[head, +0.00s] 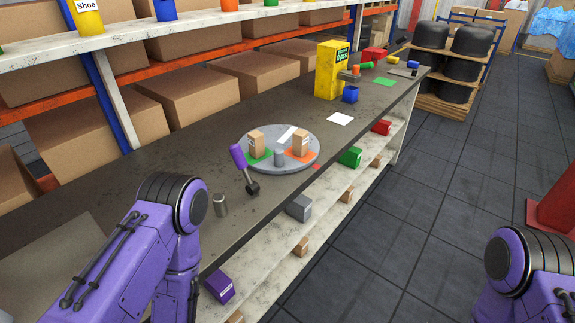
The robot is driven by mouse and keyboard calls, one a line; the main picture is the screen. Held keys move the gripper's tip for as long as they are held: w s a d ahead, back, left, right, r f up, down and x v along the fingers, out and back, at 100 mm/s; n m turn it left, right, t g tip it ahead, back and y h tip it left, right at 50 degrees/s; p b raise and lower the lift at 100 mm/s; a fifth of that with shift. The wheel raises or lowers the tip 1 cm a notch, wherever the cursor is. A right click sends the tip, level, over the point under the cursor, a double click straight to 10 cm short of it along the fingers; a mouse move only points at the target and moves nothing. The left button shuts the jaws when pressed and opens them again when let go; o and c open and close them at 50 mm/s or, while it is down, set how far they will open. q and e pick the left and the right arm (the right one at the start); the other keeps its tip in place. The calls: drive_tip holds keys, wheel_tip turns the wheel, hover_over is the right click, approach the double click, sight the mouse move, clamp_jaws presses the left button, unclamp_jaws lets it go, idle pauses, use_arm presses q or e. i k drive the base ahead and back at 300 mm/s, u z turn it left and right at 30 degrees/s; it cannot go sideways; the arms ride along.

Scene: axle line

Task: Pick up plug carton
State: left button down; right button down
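Two small brown cartons stand upright on a round grey turntable (279,166) on the long dark bench. The left carton (256,142) is by a green patch and the right carton (301,143) is by an orange patch. Their labels are too small to read, so I cannot tell which is the plug carton. A small grey cylinder (279,157) stands between them at the front. My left arm shows at the lower left and my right arm at the lower right. Both grippers are outside the view.
A purple-handled lever (240,158) and a metal cylinder (220,205) stand near the turntable. Coloured bins, including a green one (350,157), sit below the bench edge.

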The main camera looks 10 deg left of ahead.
sight(300, 138)
drive_tip(key=z, duration=0.55)
drive_tip(key=k, duration=1.3)
drive_tip(key=z, duration=0.95)
drive_tip(key=i, duration=2.6)
drive_tip(key=u, duration=1.4)
drive_tip(key=i, duration=0.85)
drive_tip(key=u, duration=0.9)
